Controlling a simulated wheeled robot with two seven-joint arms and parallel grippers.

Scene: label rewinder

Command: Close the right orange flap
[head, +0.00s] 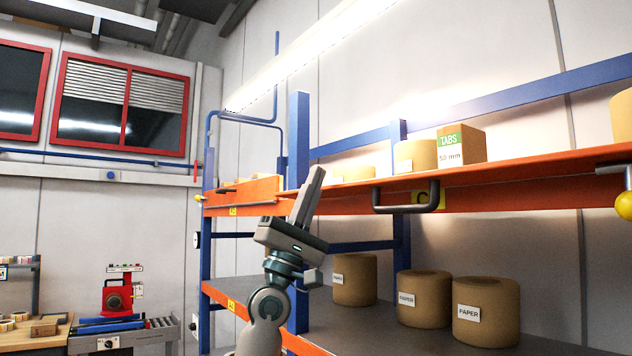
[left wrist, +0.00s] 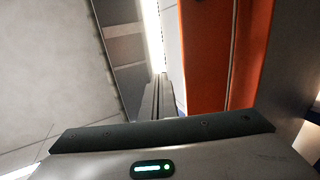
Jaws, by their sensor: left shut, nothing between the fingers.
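The right orange flap (head: 520,178) runs along the upper shelf of the blue rack in the head view. I see it nearly edge-on, folded down about level, with cartons and rolls in plain sight above it. A dark bar handle (head: 405,197) is on its front. My left gripper (head: 312,186) is shut and empty, fingers pointing up, just left of this flap and left of the handle. In the left wrist view my shut fingers (left wrist: 160,97) stand beside an orange panel (left wrist: 205,60); whether they touch it I cannot tell. My right gripper is out of view.
Another orange flap (head: 250,194) is at the left. A blue upright (head: 298,130) rises behind my gripper. A TABS carton (head: 461,145) stands on the upper shelf. Several paper rolls (head: 486,311) stand on the lower shelf. A yellow knob (head: 624,206) is at the right edge.

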